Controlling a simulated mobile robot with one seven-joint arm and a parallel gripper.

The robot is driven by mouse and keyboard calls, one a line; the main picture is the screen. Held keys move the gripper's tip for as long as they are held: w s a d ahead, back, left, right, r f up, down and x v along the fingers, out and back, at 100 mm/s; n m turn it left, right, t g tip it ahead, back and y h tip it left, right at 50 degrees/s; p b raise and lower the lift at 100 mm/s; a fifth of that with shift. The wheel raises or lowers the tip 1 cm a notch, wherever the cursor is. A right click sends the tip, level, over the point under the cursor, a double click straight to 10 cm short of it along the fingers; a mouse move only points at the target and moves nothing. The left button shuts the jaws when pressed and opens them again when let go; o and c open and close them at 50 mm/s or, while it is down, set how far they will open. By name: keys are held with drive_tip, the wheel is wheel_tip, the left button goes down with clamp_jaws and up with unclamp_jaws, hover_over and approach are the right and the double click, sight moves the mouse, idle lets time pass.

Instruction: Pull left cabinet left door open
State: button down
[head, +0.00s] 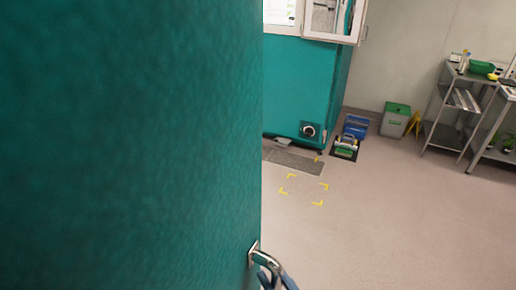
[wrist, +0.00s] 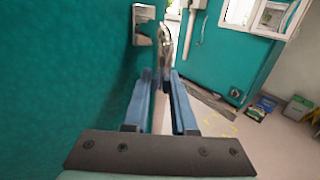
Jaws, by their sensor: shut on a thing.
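A teal door panel (head: 130,140) fills the left half of the head view; it also fills the left of the wrist view (wrist: 60,70). Its metal handle (head: 258,256) stands out near the panel's right edge, low in the head view. In the wrist view the handle (wrist: 165,42) is a curved bar beside a bracket on the teal face. My gripper (wrist: 162,82) has its two blue fingers shut on the handle. Only a bit of the gripper shows at the bottom of the head view. The door's hinge side and the cabinet's inside are out of sight.
Another teal cabinet (head: 297,75) with white-framed windows stands beyond. The floor (head: 400,225) right of the panel is clear, with yellow markings.

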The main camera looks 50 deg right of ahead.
drive_tip(key=shift+s+r, duration=0.1)
drive_tip(key=shift+s, duration=0.65)
drive_tip(key=c, duration=0.7)
unclamp_jaws()
drive_tip(key=shift+c, duration=0.2)
